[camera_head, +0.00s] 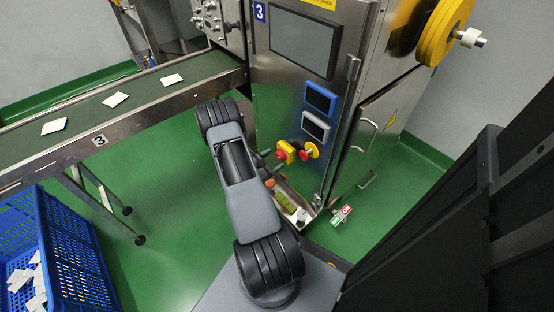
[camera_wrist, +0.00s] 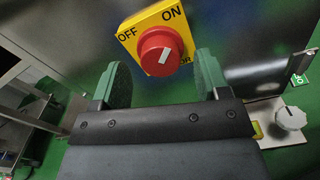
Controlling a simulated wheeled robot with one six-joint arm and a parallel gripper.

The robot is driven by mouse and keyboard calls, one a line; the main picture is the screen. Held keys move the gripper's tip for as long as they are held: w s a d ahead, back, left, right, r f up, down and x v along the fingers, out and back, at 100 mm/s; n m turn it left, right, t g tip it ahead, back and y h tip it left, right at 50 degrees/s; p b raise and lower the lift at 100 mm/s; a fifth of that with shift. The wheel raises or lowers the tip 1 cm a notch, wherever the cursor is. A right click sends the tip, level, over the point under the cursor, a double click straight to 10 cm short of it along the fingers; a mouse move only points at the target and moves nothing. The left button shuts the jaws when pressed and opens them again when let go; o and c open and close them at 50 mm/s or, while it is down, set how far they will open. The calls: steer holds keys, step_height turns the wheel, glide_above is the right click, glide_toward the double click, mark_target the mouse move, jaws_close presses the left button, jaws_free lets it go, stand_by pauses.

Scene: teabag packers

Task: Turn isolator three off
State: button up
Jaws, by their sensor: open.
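The isolator switch is a red rotary knob (camera_wrist: 158,52) on a yellow plate (camera_wrist: 128,38) marked OFF at left and ON at upper right in the wrist view. The knob's white mark slants up and right, toward ON. My gripper (camera_wrist: 162,75) is open and empty, its green-padded fingers on either side below the knob; I cannot tell how near they are in depth. In the head view the yellow isolator plate (camera_head: 288,148) sits low on the machine front marked 3, and my arm largely hides the gripper.
A red button (camera_head: 306,154) on a yellow round base is right of the isolator. An open tray (camera_head: 301,213) with small items lies below. A grey-white knob (camera_wrist: 290,118) shows at right in the wrist view. A conveyor (camera_head: 150,88) and a blue crate (camera_head: 75,235) stand left.

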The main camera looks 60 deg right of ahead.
steer(key=shift+x, duration=1.15)
steer(key=c, duration=0.9)
steer(key=shift+c, duration=0.2)
